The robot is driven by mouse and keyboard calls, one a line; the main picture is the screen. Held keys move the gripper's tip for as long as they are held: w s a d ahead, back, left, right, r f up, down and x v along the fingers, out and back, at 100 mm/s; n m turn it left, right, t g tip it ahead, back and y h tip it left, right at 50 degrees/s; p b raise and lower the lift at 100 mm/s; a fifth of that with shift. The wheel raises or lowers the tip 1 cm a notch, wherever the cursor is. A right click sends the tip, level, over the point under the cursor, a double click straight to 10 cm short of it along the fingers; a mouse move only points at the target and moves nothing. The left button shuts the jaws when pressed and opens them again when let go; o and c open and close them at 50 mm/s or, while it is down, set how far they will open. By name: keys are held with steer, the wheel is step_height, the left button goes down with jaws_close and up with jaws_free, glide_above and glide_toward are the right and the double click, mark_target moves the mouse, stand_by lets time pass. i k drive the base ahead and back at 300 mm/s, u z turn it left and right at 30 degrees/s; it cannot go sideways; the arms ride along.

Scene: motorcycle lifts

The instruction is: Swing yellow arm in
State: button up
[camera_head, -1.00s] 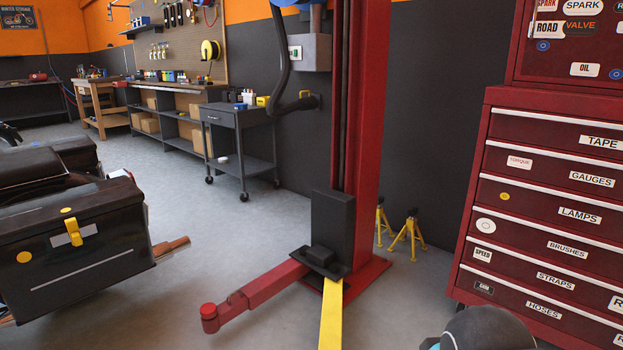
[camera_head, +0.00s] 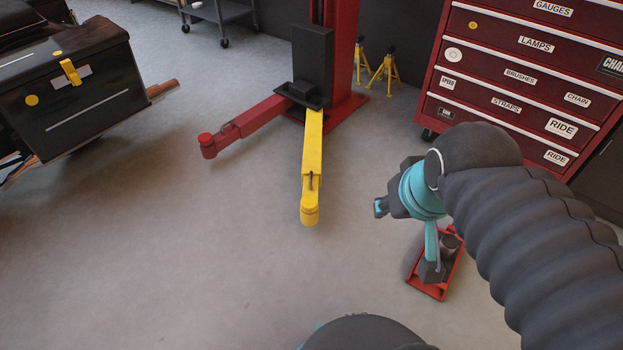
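The yellow arm (camera_head: 311,165) is a lift arm on the base of the red lift post (camera_head: 345,60). It stretches from the post toward me over the floor and ends in a round yellow pad. My own arm reaches in from the right in a dark ribbed sleeve. Its dark and teal end, with my gripper (camera_head: 381,207), is to the right of the yellow arm's tip and apart from it. The gripper is small in view, and its finger opening cannot be made out.
A red lift arm (camera_head: 245,123) points left from the same post. A dark motorcycle case (camera_head: 75,95) is at the upper left. A red floor jack (camera_head: 428,288) lies below my arm's end. Yellow stands (camera_head: 380,75) and a red tool cabinet (camera_head: 520,85) are behind. The floor at centre left is clear.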

mark_target(313, 157)
steer(key=u, duration=0.4)
steer(key=i, duration=1.1)
steer(key=z, duration=0.35)
